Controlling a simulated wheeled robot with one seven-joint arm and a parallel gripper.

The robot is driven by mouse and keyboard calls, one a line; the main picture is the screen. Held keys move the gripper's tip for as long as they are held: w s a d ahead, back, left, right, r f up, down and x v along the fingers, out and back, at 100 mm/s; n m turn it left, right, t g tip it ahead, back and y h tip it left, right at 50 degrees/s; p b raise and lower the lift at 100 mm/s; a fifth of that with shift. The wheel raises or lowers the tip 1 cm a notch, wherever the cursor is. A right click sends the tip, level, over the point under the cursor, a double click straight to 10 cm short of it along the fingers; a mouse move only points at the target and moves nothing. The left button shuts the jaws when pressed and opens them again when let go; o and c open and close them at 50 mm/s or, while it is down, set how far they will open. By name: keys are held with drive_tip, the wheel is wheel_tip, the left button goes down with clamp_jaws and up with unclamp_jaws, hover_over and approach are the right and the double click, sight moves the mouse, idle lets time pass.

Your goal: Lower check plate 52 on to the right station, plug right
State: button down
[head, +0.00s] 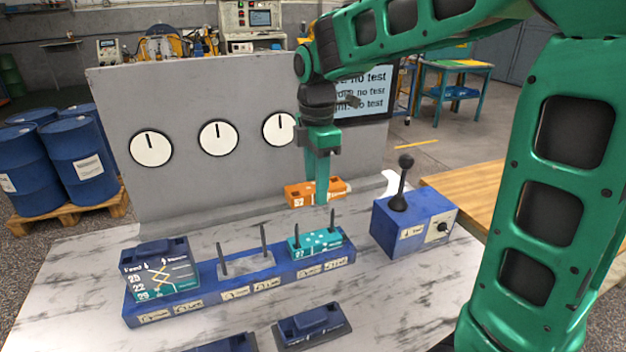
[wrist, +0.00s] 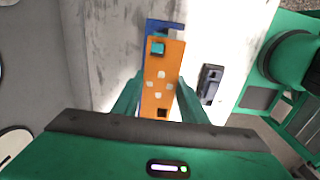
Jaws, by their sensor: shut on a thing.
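My gripper (head: 322,188) is shut on an orange check plate marked 52 (head: 300,195). The plate is held up behind the right station, near the grey panel. In the wrist view the orange plate (wrist: 160,90) lies between my two fingers (wrist: 158,100), with a teal square and a dark square hole on its face. The right station, at the right end of the blue base (head: 338,268), bears a teal plate (head: 318,243) with white spots and two upright dark pins. The orange plate is apart from these pins.
The middle station (head: 247,266) has two pins and a grey plate. The left station bears a stack (head: 160,270) with a dark blue top. A blue lever box (head: 413,225) stands to the right. The grey panel (head: 240,165) with dials stands behind. Dark blue parts (head: 311,325) lie in front.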

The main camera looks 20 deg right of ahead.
approach(315, 238)
drive_tip(key=shift+f, duration=2.65)
drive_tip(key=shift+f, duration=0.6)
drive_tip(key=c, duration=1)
unclamp_jaws()
drive_tip(key=shift+r, duration=0.1)
